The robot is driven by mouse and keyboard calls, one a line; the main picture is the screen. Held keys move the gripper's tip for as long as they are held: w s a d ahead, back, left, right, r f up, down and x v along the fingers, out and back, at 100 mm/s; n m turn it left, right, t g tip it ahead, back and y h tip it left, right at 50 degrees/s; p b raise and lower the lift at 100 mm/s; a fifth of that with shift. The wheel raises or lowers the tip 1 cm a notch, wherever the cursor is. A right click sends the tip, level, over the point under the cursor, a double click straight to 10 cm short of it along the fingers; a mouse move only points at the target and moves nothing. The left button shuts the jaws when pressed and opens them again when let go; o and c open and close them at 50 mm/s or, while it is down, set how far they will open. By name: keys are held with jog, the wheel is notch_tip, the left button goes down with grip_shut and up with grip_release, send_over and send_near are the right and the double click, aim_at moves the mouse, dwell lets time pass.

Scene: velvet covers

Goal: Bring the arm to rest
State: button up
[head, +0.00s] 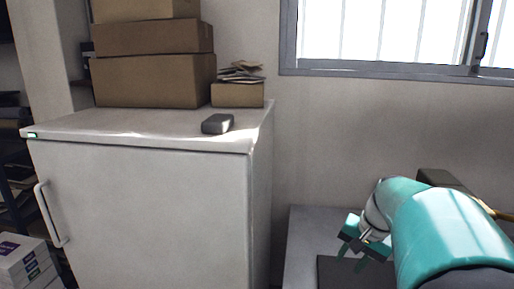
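My teal arm is folded at the lower right of the head view. My gripper (350,258) is at its left end, pointing down over a dark flat surface (330,273). Its two thin teal fingers stand apart and I see nothing between them. Whether the fingertips touch the dark surface, I cannot tell.
A white cabinet (150,205) with a handle stands at left. On its top are a small dark grey object (218,123), stacked brown boxes (155,81) and a small box with papers (238,95). White boxes (24,262) sit lower left. A window (385,30) is at upper right.

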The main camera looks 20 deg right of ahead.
jog(key=s+a+r+n+t, duration=0.1)
jog(key=a+n, duration=0.4)
jog(key=a, duration=0.8)
jog(key=s+a+r+n+t+h, duration=0.1)
jog(key=s+a+n, duration=0.3)
jog(key=a, duration=1)
jog(key=shift+a+n+t, duration=0.15)
jog(key=shift+n+t, duration=0.25)
jog(key=shift+n, duration=0.8)
